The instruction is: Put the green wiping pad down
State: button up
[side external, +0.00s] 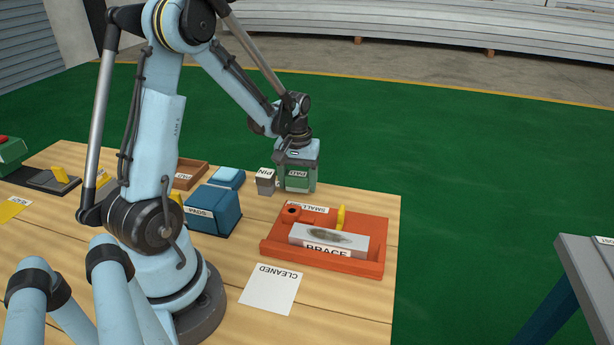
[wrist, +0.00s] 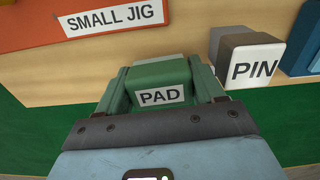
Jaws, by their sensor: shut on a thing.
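My gripper (side external: 298,187) is shut on the green wiping pad, a green block with a white PAD label (wrist: 162,96). The pad also shows between the fingers in the side view (side external: 298,174). It is near the table's far edge, just right of the PIN block. I cannot tell whether its underside touches the table. A brown tray (side external: 190,173) with a PAD label on its front stands further left, partly hidden behind my arm.
The grey PIN block (side external: 265,187) with a white top is close beside my gripper. The orange SMALL JIG tray (side external: 281,250) holds a grey BRACE plate (side external: 328,239).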

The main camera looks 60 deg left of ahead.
aim_at(301, 174)
jog(key=shift+f, duration=0.75)
jog(key=o, duration=1.2)
jog(key=r, duration=1.3)
jog(key=shift+w+a, duration=0.1)
jog(key=shift+w, duration=0.2)
jog(key=shift+d+r, duration=0.1)
jog(key=shift+d, duration=0.2)
jog(key=s+d+m+t, duration=0.1)
jog(key=d+m+t, duration=0.1)
jog(key=d, duration=0.4)
jog(key=s+d+r+m+t, duration=0.1)
jog(key=s+d+m+t, duration=0.1)
jog(key=d+m, duration=0.2)
jog(key=s+d+m+t, duration=0.1)
jog(key=d+m+t, duration=0.2)
jog(key=d, duration=0.5)
jog(key=shift+s+d+r+m, duration=0.15)
jog(key=shift+s+r+m, duration=0.1)
jog(key=shift+m, duration=0.15)
